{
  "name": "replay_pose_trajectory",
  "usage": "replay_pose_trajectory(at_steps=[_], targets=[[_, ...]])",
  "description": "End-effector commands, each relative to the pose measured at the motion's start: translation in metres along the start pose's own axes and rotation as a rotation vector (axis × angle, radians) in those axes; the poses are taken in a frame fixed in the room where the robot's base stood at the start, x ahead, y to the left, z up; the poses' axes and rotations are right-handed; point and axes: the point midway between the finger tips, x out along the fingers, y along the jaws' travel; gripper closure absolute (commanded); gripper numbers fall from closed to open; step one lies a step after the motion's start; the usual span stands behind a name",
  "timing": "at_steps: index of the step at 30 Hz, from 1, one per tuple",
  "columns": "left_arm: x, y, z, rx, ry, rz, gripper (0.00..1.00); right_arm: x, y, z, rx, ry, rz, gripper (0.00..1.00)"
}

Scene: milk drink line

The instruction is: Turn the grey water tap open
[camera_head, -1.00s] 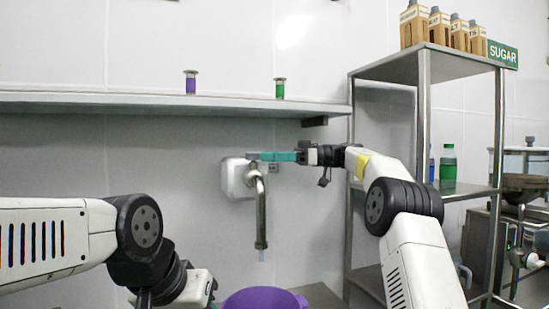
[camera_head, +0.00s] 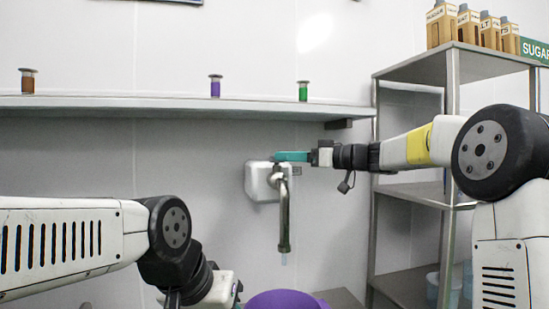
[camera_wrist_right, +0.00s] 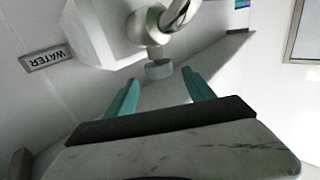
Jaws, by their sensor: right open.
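The water tap is a white wall box (camera_head: 257,182) with a chrome spout (camera_head: 283,215) pointing down; a pale bluish bit shows at the spout's lower end. In the right wrist view, a grey knob (camera_wrist_right: 158,69) sits at the tap's body, beside a "WATER" label (camera_wrist_right: 46,58). My right gripper (camera_head: 280,156) is at the top of the tap, its teal fingers level. In the wrist view its open fingers (camera_wrist_right: 160,77) point at the knob, one on each side; I cannot tell whether they touch it. My left gripper (camera_head: 226,289) is low at the front, its fingers hidden.
A purple tub (camera_head: 283,300) stands below the spout. A wall shelf (camera_head: 150,103) above holds small brown, purple and green capped jars. A metal rack (camera_head: 405,195) with cartons on top stands to the right, behind my right arm.

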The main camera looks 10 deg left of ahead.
Motion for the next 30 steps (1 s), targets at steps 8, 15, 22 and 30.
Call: replay_pose_trajectory(at_steps=[8, 15, 22, 30], targets=[[0.0, 0.0, 0.0, 0.0, 0.0, 0.0, 0.64, 0.027, -0.002, 0.003, -0.001, -0.007, 0.01, 0.38], [0.0, 0.0, 0.0, 0.0, 0.0, 0.0, 0.64, 0.063, -0.001, 0.003, -0.001, -0.006, 0.01, 0.38], [0.0, 0.0, 0.0, 0.0, 0.0, 0.0, 0.64, 0.077, -0.001, 0.003, 0.0, -0.007, 0.012, 0.38], [0.0, 0.0, 0.0, 0.0, 0.0, 0.0, 0.64, 0.077, -0.001, 0.003, -0.001, -0.006, 0.013, 0.48]])
